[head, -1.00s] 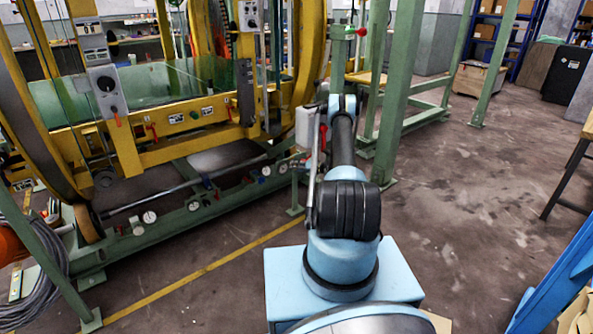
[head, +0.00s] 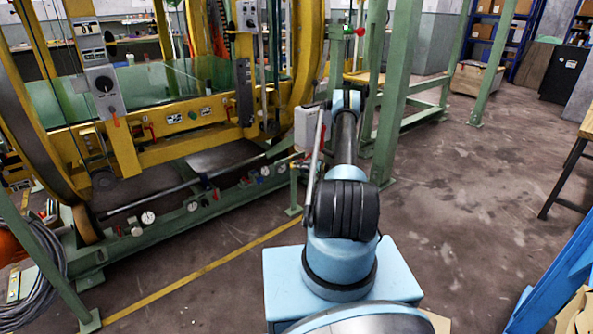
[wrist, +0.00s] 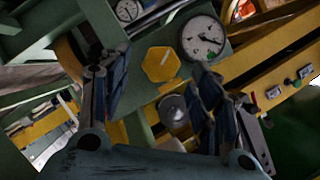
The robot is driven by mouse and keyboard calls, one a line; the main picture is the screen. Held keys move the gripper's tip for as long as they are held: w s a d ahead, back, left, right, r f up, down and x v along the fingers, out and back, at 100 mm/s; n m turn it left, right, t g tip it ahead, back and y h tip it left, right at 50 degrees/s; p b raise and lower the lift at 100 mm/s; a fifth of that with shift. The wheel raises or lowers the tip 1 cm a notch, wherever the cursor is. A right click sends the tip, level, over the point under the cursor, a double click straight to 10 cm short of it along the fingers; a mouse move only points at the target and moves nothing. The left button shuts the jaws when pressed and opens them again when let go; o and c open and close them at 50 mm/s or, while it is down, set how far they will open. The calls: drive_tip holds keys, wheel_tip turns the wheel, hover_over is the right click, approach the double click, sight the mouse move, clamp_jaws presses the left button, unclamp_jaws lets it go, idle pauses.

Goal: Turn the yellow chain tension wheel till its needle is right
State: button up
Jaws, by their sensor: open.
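The yellow tension wheel (wrist: 160,64) is a six-sided knob on a green panel, ahead of my gripper in the wrist view. A round white gauge (wrist: 203,37) with a dark needle sits just right of it. The needle points to the right and slightly down; its fine markings are too small to read. My gripper (wrist: 158,82) is open, its two dark fingers spread left and right, with the wheel showing between and beyond the tips. I see no contact with the wheel. In the head view my gripper is hidden behind my arm.
The yellow ring frame (head: 304,75) and its green base rail (head: 170,222) with several small gauges stand left of my arm. A green post (head: 398,90) rises close to its right. In the wrist view, a round metal knob (wrist: 172,108) lies below the wheel.

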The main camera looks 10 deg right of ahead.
drive_tip(key=v, duration=0.8)
drive_tip(key=shift+s+d, duration=0.1)
